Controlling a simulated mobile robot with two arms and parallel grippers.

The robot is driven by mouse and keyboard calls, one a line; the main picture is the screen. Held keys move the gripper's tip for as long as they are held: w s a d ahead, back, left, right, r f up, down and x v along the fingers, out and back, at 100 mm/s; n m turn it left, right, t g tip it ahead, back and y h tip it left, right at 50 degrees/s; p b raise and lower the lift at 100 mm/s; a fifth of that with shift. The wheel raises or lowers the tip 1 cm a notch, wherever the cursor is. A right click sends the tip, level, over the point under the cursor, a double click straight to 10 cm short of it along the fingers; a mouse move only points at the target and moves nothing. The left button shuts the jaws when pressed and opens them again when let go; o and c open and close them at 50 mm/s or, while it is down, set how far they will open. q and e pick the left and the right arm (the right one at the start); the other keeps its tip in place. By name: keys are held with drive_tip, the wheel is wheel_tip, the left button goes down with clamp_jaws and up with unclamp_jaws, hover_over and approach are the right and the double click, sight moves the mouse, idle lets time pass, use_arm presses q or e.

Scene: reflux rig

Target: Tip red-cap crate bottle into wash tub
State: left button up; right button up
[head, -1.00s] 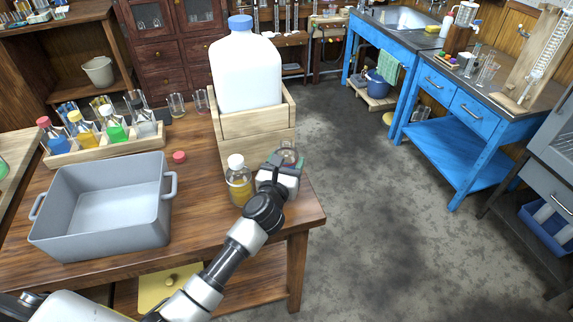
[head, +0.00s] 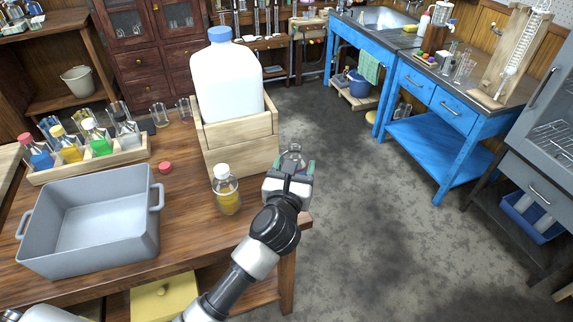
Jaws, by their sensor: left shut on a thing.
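A bottle with a red cap (head: 26,138) and blue liquid stands at the left end of a wooden bottle crate (head: 92,168), beside yellow, green and clear ones. The grey wash tub (head: 150,230) stands in front of it on the table; its visible floor is bare. My left gripper (head: 291,168) is shut on a clear glass vessel (head: 294,155) near the table's right edge, away from the crate and tub. The jaws hide its lower part, and I cannot tell its contents. My right gripper is not in view.
A white-capped bottle with amber liquid (head: 227,196) stands just left of my left gripper. A large white jug (head: 226,85) sits in a wooden box (head: 240,148) behind it. Open floor lies to the right.

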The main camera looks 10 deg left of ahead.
sight(304, 164)
use_arm(q)
drive_tip(key=shift+s+d+r, duration=0.75)
drive_tip(key=shift+d+r, duration=0.05)
drive_tip(key=shift+d, duration=0.1)
drive_tip(key=r+p, duration=0.2)
drive_tip(key=p, duration=0.1)
drive_tip(key=r+p, duration=0.2)
drive_tip(key=r, duration=0.1)
drive_tip(key=shift+s+d+r+p, duration=0.15)
drive_tip(key=shift+d+r+p, duration=0.05)
drive_tip(key=shift+p, duration=0.2)
drive_tip(key=shift+f, duration=0.15)
